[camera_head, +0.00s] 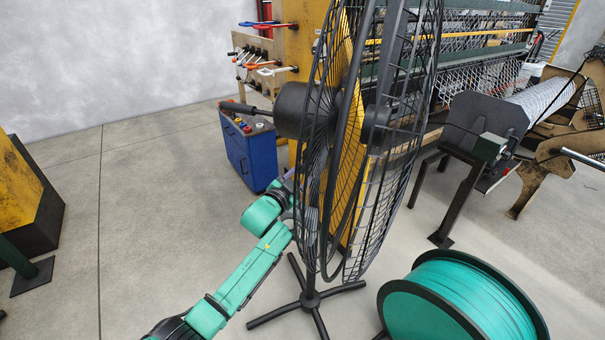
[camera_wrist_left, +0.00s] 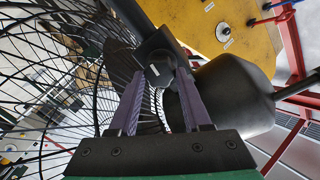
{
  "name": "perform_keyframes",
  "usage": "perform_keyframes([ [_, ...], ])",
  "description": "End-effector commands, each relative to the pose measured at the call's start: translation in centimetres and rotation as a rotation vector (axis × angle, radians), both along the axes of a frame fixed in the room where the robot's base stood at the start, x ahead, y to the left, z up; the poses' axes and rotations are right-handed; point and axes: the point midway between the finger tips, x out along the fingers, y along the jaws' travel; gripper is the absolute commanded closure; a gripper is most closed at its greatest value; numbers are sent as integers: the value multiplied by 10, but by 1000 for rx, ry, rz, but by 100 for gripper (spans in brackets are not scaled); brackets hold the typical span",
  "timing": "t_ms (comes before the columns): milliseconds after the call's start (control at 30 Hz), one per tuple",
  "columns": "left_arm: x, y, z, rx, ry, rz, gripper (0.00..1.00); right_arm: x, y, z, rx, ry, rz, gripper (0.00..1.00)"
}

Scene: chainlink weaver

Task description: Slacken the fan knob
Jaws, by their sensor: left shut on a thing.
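The black pedestal fan (camera_head: 292,110) stands upright in the middle of the head view, its wire cage seen nearly edge-on. In the left wrist view its dark motor housing (camera_wrist_left: 238,95) is right of the fingers and its cage fills the left. The fan knob (camera_wrist_left: 158,72) is a dark round piece beneath a black bracket. My left gripper (camera_wrist_left: 160,80) has its two purple-grey fingers on either side of the knob and is shut on it. In the head view my green left arm reaches up behind the cage, so its fingertips and the knob are hidden there. My right gripper is not in view.
A teal spool (camera_head: 460,300) with black rims stands right of the fan's splayed feet (camera_head: 311,300). A blue cabinet (camera_head: 250,155) and a rack of tools (camera_head: 262,62) are behind. A weaving machine (camera_head: 490,60) fills the back right.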

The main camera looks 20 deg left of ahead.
Motion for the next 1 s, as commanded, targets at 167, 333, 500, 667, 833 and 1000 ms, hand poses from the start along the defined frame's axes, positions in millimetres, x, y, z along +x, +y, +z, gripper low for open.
perform_keyframes([
  [167,0,0,-1,-164,23,-1,100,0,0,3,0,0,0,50],
  [333,0,1,-1,-310,44,0,100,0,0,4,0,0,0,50],
  [500,0,1,-2,-433,59,0,100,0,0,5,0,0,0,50],
  [667,0,1,-2,-516,71,1,100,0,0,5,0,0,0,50],
  [833,0,1,-2,-568,79,0,100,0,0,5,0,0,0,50],
  [1000,0,1,-2,-588,81,0,100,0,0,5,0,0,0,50],
])
